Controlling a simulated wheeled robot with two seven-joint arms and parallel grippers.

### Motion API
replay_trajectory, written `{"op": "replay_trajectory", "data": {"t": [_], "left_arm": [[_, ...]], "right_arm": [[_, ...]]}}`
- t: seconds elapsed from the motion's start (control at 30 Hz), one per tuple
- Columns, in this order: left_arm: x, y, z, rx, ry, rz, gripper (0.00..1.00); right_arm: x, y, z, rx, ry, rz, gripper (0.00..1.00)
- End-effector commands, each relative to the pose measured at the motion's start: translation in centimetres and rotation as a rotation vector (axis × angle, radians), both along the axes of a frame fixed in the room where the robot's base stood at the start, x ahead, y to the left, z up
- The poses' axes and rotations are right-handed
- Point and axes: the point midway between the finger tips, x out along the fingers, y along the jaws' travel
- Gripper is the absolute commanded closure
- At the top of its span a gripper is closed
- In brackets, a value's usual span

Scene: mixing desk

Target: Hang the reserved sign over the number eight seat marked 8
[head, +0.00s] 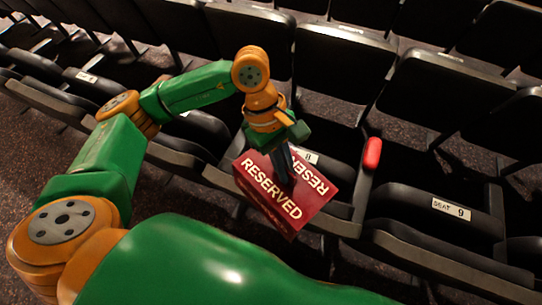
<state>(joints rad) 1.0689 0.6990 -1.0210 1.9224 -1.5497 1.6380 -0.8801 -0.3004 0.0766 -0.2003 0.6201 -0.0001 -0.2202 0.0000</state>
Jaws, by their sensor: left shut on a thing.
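The reserved sign (262,193) is a dark red folded card with white RESERVED lettering on two faces. My left gripper (284,168) is shut on it near its upper fold and holds it tilted, in front of the number eight seat (328,176) in the picture. The white label (306,156) of that seat shows just behind the sign, partly hidden, with an 8 at its visible end. The sign and gripper hide much of the seat's cushion. I cannot tell whether the sign touches the seat. My right gripper is not in view.
The seat marked 9 (433,222) is to the right. A red-tipped armrest (371,155) rises between seats 8 and 9. Dark seat backs (345,62) of another row stand behind. More folded seats run to the left, and dark speckled floor shows between rows.

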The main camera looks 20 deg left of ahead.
Motion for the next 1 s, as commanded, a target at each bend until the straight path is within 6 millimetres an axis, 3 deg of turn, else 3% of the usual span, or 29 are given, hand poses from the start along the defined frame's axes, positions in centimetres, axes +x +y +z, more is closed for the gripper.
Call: {"op": "replay_trajectory", "data": {"t": [0.2,0.47,0.8,1.0], "left_arm": [[0.0,-2.1,0.7,-0.003,-0.001,0.312,1.00],[0.1,-2.6,0.0,-0.001,0.002,0.407,1.00],[0.1,-2.6,-5.1,-0.001,0.004,0.405,1.00],[0.2,-2.5,-8.5,0.000,0.001,0.404,1.00]], "right_arm": [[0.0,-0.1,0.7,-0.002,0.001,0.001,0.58],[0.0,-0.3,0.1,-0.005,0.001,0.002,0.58],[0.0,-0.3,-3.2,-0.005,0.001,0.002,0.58],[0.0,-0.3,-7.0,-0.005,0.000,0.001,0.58]]}}
